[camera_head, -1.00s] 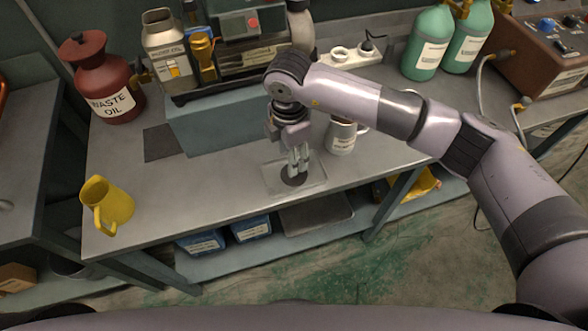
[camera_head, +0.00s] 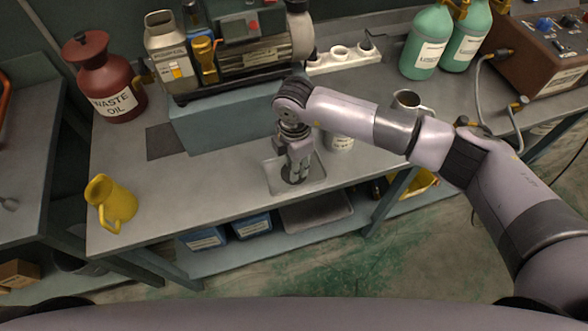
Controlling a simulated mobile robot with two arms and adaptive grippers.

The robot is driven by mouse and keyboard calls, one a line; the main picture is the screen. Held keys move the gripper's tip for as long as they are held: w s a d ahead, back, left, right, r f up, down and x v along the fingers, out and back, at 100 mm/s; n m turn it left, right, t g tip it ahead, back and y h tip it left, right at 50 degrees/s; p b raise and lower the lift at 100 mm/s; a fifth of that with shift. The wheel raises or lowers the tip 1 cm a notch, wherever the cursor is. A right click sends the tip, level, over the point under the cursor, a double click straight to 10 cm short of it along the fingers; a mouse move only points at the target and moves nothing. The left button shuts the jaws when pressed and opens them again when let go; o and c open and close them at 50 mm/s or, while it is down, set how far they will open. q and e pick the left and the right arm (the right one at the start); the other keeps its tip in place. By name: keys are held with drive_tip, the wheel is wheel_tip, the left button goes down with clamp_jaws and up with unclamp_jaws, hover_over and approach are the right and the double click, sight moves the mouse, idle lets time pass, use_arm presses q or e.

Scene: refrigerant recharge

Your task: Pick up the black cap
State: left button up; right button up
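The black cap (camera_head: 287,178) is a dark round piece on a clear, shallow tray (camera_head: 319,184) near the front edge of the workbench. It is mostly hidden by my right gripper (camera_head: 298,176), which points down over it from above. The fingertips are at the cap's height or very close to it. They are small and partly hidden, so I cannot tell whether they touch the cap or how far apart they are. My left gripper is not in view.
A labelled mug (camera_head: 340,143) stands just right of my gripper, partly behind my arm. A metal cup (camera_head: 408,97) is behind my forearm. A yellow jug (camera_head: 117,204) stands at the bench's left. A pump (camera_head: 244,57) sits on the blue-grey box behind. The bench (camera_head: 210,190) left of the tray is clear.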

clamp_jaws()
